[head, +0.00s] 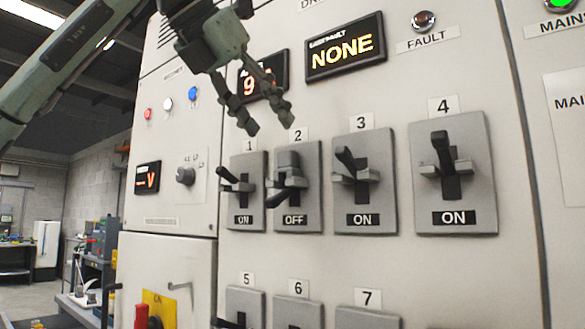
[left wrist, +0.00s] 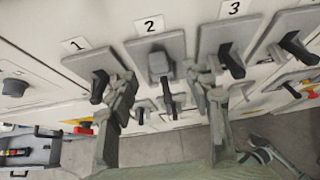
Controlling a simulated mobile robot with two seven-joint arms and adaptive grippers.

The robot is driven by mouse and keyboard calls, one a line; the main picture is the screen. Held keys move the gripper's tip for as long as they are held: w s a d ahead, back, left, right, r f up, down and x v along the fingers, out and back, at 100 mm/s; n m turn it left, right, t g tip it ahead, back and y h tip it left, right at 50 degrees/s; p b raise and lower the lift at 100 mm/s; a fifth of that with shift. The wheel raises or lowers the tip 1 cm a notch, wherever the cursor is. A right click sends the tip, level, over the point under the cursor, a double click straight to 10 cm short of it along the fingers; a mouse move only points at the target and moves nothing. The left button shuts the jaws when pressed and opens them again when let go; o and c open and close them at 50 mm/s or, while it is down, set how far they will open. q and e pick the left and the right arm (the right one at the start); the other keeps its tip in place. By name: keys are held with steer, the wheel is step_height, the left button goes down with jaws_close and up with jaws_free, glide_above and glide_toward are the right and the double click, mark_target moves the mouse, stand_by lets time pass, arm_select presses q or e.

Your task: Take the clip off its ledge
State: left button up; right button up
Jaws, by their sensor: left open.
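My left gripper (head: 268,122) is open and empty, in front of the panel just above switches 1 and 2. In the left wrist view its fingers (left wrist: 160,84) stand spread on either side of switch 2. Switch 2 (head: 291,215) reads OFF, its dark lever pointing down; a grey block (head: 289,159) shows above the lever. I cannot tell if this block is the clip or part of the switch. A red piece (head: 141,316) shows by a yellow plate at the lower left, cut by the frame. No clip or ledge is plainly recognisable. My right gripper is not recognisable in either view.
Switch 1 (head: 243,206), switch 3 (head: 363,208) and switch 4 (head: 455,205) read ON, with protruding levers. More switches stand below, such as 7 (head: 366,318). A knob (head: 185,176) and a hooked grey handle (head: 180,287) stick out at the left.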

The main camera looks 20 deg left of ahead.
mark_target(287, 151)
arm_select(q)
steer(key=x, duration=0.5)
steer(key=shift+w+a+f, duration=0.1)
steer(key=shift+w+f, duration=0.05)
steer(key=shift+w, duration=0.25)
jaws_close()
